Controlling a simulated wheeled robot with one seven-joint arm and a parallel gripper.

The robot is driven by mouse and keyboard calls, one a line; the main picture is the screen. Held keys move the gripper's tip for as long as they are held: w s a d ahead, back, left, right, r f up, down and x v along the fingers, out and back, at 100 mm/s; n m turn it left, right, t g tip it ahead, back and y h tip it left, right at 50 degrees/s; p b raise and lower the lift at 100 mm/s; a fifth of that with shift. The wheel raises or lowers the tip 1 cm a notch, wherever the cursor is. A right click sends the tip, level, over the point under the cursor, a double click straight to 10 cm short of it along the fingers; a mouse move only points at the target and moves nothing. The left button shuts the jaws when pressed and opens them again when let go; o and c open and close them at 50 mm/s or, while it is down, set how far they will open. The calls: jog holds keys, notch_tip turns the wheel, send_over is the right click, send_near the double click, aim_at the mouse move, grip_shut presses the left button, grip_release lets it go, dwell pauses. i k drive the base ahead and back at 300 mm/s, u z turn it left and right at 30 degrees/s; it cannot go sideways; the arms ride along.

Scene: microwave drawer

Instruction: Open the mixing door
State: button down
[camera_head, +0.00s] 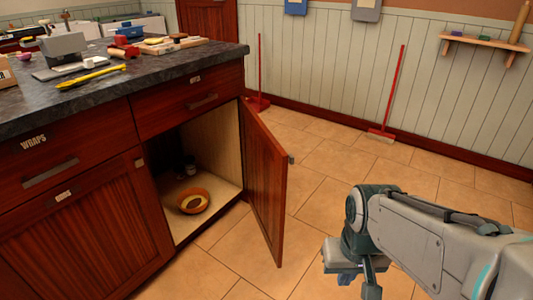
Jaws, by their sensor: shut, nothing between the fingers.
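A dark red wooden cabinet door (266,185) stands swung wide open on the right side of the island. Its small metal handle (291,160) is at the free edge. The opened compartment (210,160) shows pale inner walls, with an orange bowl (193,201) and small dark items inside. A second door (80,240), at the left, is closed; its small label is too small to read. My gripper (357,284) hangs at the lower right, to the right of the open door and apart from it. It is shut and empty, partly cut off by the frame.
The dark countertop (110,85) holds several items, including a yellow tool (90,76). Closed drawers (190,104) sit above the compartments. Red-handled brooms (392,95) lean on the panelled wall. The tiled floor (330,170) is free between door and wall.

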aim_at(265, 162)
jog(key=k, duration=0.9)
jog(key=u, duration=0.85)
jog(key=i, duration=0.65)
jog(key=u, duration=0.75)
jog(key=i, duration=0.65)
jog(key=z, duration=0.85)
jog(key=i, duration=0.65)
jog(key=z, duration=0.75)
